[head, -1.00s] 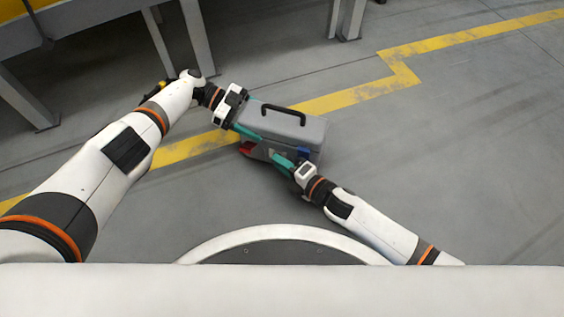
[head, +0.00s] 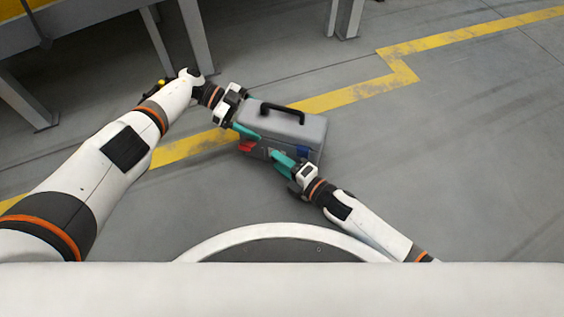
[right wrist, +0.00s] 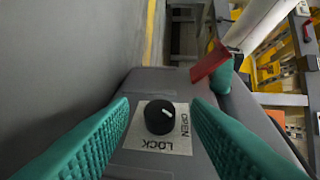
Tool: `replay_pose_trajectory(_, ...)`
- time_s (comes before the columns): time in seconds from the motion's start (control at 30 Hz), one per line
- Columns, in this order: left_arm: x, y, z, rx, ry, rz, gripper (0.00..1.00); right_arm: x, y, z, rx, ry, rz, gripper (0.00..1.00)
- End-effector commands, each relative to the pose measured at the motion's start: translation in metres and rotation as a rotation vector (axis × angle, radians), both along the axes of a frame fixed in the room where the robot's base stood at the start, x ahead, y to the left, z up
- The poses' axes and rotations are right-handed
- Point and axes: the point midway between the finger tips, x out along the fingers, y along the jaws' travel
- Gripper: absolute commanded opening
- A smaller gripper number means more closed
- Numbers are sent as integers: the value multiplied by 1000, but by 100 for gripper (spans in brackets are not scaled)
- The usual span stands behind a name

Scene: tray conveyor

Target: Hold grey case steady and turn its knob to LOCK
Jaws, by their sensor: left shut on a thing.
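The grey case (head: 310,131) stands on the floor with its black handle (head: 283,113) on top. In the right wrist view, its black knob (right wrist: 159,117) sits on a white plate (right wrist: 150,146) marked OPEN and LOCK. The knob's white mark points to the upper right, not at the word LOCK below it.
A red part (head: 247,147) and a blue part (head: 303,152) show on the case's near side. A yellow floor line (head: 345,97) runs behind the case. Table legs (head: 197,35) stand at the upper left. The floor to the right is clear.

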Motion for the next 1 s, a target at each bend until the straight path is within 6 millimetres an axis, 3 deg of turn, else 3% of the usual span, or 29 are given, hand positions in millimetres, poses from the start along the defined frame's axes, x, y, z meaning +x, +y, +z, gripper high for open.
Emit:
replay_pose_trajectory(0.27,0,0,0,-1,1,0,22,-6,-8,0,-2,1,-1,44)
replay_pose_trajectory(0.7,0,0,0,-1,0,2,22,-66,-69,11,-2,2,0,44)
replay_pose_trajectory(1.0,0,0,0,-1,0,3,22,-82,-87,15,0,0,0,44)
